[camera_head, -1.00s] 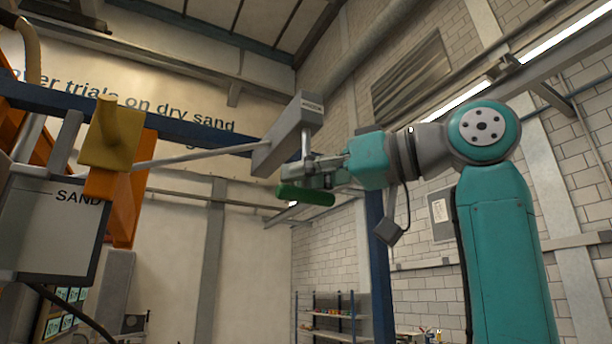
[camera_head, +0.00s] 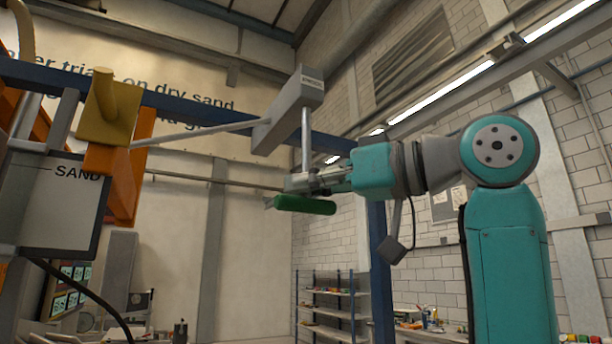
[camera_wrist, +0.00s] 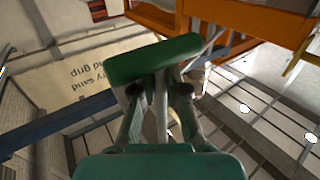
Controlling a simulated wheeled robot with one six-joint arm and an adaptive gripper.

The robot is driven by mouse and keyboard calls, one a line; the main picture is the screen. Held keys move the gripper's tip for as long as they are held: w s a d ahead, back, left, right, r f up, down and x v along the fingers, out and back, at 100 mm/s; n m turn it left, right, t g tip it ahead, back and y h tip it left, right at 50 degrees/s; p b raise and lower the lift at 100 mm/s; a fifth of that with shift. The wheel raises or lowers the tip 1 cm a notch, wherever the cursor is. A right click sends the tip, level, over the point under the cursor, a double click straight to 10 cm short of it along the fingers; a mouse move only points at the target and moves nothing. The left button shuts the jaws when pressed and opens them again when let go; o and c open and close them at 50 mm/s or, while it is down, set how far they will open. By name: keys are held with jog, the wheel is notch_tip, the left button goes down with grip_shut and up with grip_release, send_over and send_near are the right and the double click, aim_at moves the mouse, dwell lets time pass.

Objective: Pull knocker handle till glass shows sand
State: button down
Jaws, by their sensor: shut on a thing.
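The knocker is a grey box (camera_head: 288,110) at upper centre in the head view, with a bare metal rod (camera_head: 305,140) hanging from it. A green bar handle (camera_head: 306,205) is at the rod's lower end. My gripper (camera_head: 312,183) is shut at the handle, below the box; its fingers hide where the rod meets the handle. In the wrist view the green handle (camera_wrist: 155,58) lies across my fingertips (camera_wrist: 160,90). The glass is a grey pane (camera_head: 58,210) marked "SAND" at left; I cannot make out sand in it.
A thin pale pipe (camera_head: 200,133) runs from the knocker to a yellow and orange fitting (camera_head: 108,115). A blue beam (camera_head: 180,103) passes behind. Shelves (camera_head: 333,300) stand far back. The space just below the handle looks clear.

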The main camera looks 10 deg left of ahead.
jog(key=shift+f, duration=0.2)
jog(key=c, duration=1.2)
grip_release()
jog(key=v, duration=1.2)
